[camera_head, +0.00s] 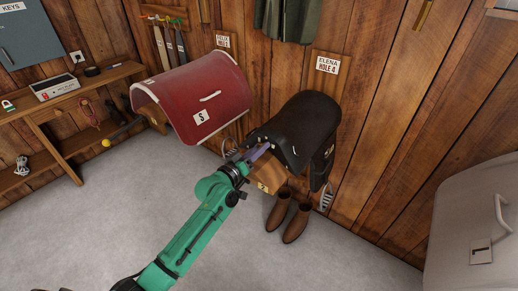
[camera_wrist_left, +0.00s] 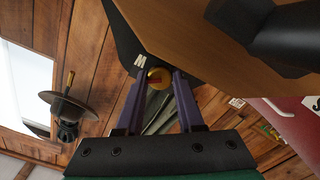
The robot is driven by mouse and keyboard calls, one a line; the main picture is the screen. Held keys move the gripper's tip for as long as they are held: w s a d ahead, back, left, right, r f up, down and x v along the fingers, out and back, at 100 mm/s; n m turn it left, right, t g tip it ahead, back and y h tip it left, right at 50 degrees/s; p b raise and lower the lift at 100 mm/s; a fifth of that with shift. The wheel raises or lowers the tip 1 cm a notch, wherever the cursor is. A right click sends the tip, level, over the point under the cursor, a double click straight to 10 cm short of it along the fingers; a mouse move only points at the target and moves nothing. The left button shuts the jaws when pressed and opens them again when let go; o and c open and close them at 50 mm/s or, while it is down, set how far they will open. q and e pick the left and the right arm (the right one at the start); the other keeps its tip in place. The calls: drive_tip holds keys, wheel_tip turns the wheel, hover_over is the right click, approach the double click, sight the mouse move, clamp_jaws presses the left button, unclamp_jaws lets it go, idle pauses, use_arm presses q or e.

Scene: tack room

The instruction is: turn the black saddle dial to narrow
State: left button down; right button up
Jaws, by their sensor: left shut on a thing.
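The black saddle (camera_head: 303,125) sits on a wooden wall rack (camera_head: 268,180) under a sign reading "ELENA HOLE 4". My left gripper (camera_head: 258,152) reaches up to the front left end of this saddle. In the left wrist view, a small round brass-coloured dial (camera_wrist_left: 158,78) with a reddish mark sits between the two purple fingertips, and the gripper is shut on it. A white letter M (camera_wrist_left: 139,61) shows on the black surface beside the dial. Other dial markings are hidden or too small to read. My right gripper is in neither view.
A red saddle cover (camera_head: 195,90) marked S hangs left of the black saddle. Brown boots (camera_head: 288,215) stand on the floor below. A wooden bench (camera_head: 85,100) stands at the left, a pale grey rounded object (camera_head: 475,225) at the right. The grey floor between is mostly clear.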

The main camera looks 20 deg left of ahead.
use_arm(q)
drive_tip(key=n+p, duration=0.1)
drive_tip(key=n, duration=0.4)
drive_tip(key=n+p, duration=0.1)
drive_tip(key=n, duration=0.5)
drive_tip(key=shift+f+n, duration=0.1)
drive_tip(key=shift+n, duration=0.3)
drive_tip(key=n+p, duration=0.1)
drive_tip(key=n, duration=0.5)
drive_tip(key=shift+p, duration=0.35)
drive_tip(key=n+p, duration=0.1)
drive_tip(key=n, duration=0.4)
drive_tip(key=shift+f+p, duration=0.15)
drive_tip(key=shift+p, duration=0.15)
drive_tip(key=shift+s+f, duration=0.1)
drive_tip(key=c, duration=0.6)
unclamp_jaws()
drive_tip(key=shift+o, duration=0.2)
